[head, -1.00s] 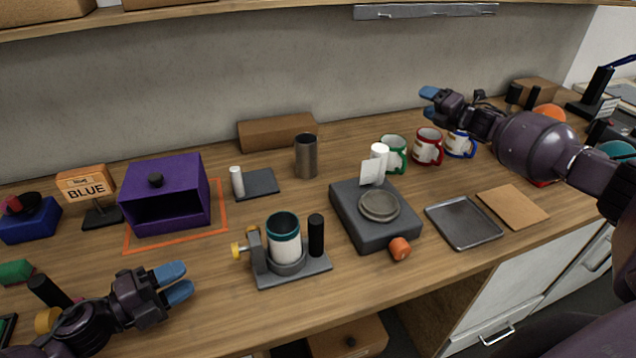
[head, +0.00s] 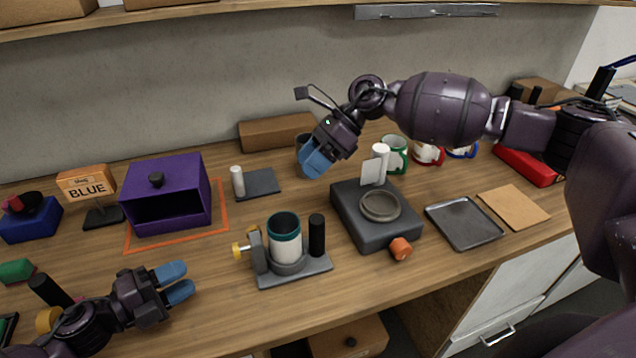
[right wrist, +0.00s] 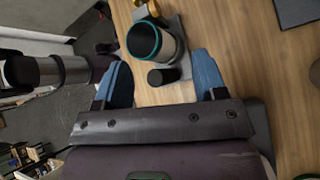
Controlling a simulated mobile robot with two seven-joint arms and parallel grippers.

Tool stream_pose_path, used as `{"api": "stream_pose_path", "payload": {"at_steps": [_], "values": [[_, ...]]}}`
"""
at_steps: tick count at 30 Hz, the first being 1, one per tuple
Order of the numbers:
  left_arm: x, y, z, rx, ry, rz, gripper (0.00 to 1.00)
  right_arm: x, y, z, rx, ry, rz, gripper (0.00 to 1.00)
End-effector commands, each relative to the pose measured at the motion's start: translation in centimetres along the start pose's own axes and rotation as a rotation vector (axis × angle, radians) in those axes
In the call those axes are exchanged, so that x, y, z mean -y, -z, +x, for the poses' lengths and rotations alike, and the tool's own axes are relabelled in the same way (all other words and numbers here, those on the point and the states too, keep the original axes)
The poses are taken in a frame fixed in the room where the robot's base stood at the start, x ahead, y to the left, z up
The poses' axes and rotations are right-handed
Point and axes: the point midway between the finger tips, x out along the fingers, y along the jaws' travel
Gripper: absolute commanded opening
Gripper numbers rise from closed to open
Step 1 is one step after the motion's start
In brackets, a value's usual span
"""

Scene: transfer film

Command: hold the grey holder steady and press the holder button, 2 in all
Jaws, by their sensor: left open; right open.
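The grey holder (head: 305,271) stands on the wooden table at front centre. A white cup with a teal rim (head: 285,240) sits upright in its ring. A black post (head: 316,236) rises at its right end and a yellow knob (head: 238,248) sticks out at its left. I cannot tell which part is the button. My left gripper (head: 182,281) is open and empty, left of the holder and apart from it. My right gripper (head: 314,160) is open, above and behind the holder, pointing down. In the right wrist view the holder (right wrist: 184,38) lies ahead, beyond the open fingers.
A dark grey device (head: 375,236) with a round plate and orange knob stands right of the holder. A purple box (head: 165,187) is at left. A metal tumbler stands behind my right gripper, partly hidden. Table in front of the holder is clear.

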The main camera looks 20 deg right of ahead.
Motion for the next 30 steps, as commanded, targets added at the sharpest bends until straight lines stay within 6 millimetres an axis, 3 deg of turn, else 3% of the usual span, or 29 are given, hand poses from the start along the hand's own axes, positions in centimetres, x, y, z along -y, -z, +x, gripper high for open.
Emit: {"api": "stream_pose_path", "payload": {"at_steps": [6, 15, 23, 30], "values": [[0.0, 0.0, 0.0, 0.0, 0.0, 0.0, 0.43, -3.4, 1.1, 2.3, -0.369, -0.009, -0.236, 0.65], [0.0, 0.0, 0.0, 0.0, 0.0, 0.0, 0.43, -5.0, 2.2, 2.2, -0.755, 0.078, -0.459, 0.65], [0.0, 0.0, 0.0, 0.0, 0.0, 0.0, 0.43, -5.1, 2.5, 2.0, -0.859, 0.121, -0.516, 0.65], [0.0, 0.0, 0.0, 0.0, 0.0, 0.0, 0.43, -4.3, 4.4, 3.7, -0.86, 0.119, -0.515, 0.65]]}}
